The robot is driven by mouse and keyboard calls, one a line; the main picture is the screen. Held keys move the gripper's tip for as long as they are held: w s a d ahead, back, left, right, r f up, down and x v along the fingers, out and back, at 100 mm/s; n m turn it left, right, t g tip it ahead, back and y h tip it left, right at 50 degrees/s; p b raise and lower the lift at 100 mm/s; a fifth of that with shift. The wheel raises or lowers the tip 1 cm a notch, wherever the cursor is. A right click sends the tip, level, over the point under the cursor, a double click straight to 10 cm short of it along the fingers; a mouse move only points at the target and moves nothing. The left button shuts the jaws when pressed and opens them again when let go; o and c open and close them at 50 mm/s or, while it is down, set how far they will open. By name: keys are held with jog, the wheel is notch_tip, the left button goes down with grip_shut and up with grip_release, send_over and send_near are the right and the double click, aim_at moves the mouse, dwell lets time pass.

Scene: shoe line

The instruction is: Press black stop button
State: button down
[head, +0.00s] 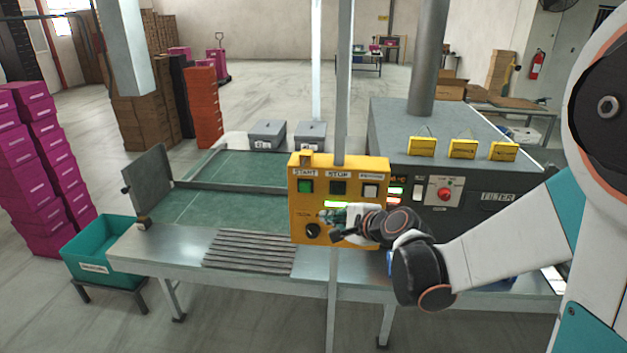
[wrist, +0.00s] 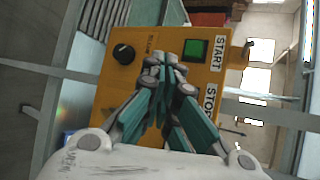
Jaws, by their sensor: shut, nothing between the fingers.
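The yellow control box (head: 298,222) stands on a post at the front of the line. It carries a green button under START (head: 305,187) and the black stop button (head: 338,187) under STOP. My gripper (head: 328,214) is shut and empty in front of the box, below the stop button in the head view. In the wrist view my shut gripper (wrist: 166,55) points at the box face, near the green start button (wrist: 195,50). The STOP label (wrist: 209,103) shows there, but my fingers hide the stop button. I cannot tell whether the fingers touch the box.
A third button (head: 370,190) sits right of the stop button, and a black knob (head: 312,230) is low on the box. A grey machine (head: 480,188) with a red button (head: 445,194) stands to the right. A teal bin (head: 88,262) is at the left.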

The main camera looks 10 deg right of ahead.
aim_at(336, 193)
jog(key=shift+w, duration=0.15)
jog(key=shift+w+d, duration=0.45)
jog(key=shift+w, duration=0.95)
jog(key=shift+w+d, duration=0.45)
jog(key=shift+w, duration=0.9)
jog(key=shift+w+d, duration=0.45)
jog(key=shift+w, duration=0.95)
jog(key=shift+w+d, duration=0.15)
jog(key=shift+w, duration=0.2)
jog(key=shift+w+d+b, duration=0.15)
jog(key=shift+w+b, duration=0.25)
jog(key=shift+w, duration=0.15)
jog(key=shift+s, duration=0.1)
jog(key=shift+s+a, duration=0.3)
jog(key=shift+s, duration=0.55)
